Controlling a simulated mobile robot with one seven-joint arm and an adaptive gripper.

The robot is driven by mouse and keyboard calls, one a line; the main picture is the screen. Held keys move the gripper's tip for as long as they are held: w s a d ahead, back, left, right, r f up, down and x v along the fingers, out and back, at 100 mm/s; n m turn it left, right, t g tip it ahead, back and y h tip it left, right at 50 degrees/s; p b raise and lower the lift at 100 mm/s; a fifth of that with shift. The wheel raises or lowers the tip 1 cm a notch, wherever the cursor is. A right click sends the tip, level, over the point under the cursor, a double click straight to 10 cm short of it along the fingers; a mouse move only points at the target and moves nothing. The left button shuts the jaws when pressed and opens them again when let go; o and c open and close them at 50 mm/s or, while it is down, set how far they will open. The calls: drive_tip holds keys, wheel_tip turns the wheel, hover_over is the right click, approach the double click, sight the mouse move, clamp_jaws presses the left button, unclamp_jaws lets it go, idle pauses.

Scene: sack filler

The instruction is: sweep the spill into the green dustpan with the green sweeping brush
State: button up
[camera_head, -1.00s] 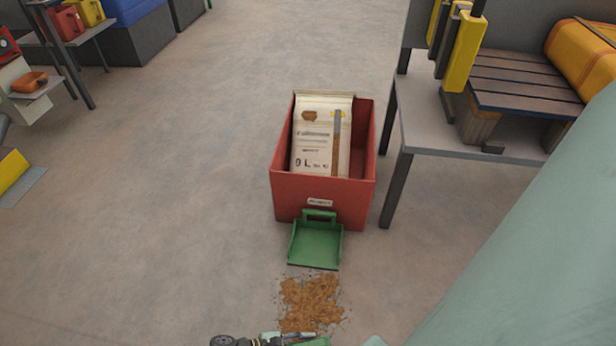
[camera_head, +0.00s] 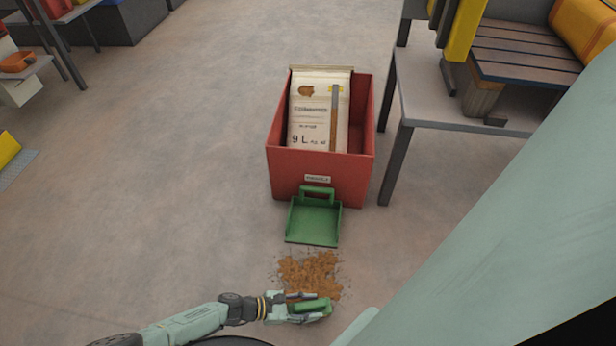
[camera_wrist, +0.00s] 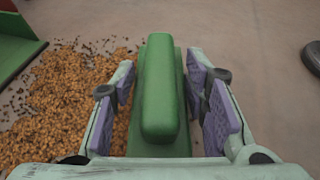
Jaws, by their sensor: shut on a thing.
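The green sweeping brush (camera_head: 313,306) is held just above or on the floor at the near edge of the spill; contact with the floor cannot be told. My gripper (camera_wrist: 165,100) is shut on the brush, its purple-padded fingers on either side of the green handle (camera_wrist: 160,85). The brown, grainy spill (camera_head: 308,272) lies on the floor between brush and dustpan, and to the left of the brush in the wrist view (camera_wrist: 65,105). The green dustpan (camera_head: 313,222) lies flat beyond it, open side toward the spill. Its edge shows in the wrist view (camera_wrist: 20,45). The bristles are hidden.
A red box (camera_head: 318,178) holding a printed sack (camera_head: 315,115) stands right behind the dustpan. A grey table (camera_head: 440,115) with slatted boards is to its right. A dark rounded object (camera_wrist: 312,57) is at the wrist view's right edge.

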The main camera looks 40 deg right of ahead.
drive_tip(key=w+d+b, duration=0.4)
drive_tip(key=d, duration=0.1)
drive_tip(key=w+d+b, duration=0.4)
drive_tip(key=w+b, duration=0.1)
drive_tip(key=w+d+b, duration=0.4)
drive_tip(key=d+b, duration=0.1)
drive_tip(key=shift+w+d+f, duration=0.15)
drive_tip(key=shift+d+f, duration=0.15)
drive_tip(key=shift+d, duration=0.05)
drive_tip(key=shift+w+d+r+p, duration=0.15)
drive_tip(key=shift+r+p, duration=0.2)
drive_tip(key=shift+r, duration=0.35)
drive_tip(key=shift+r+p, duration=0.5)
drive_tip(key=shift+r, duration=0.35)
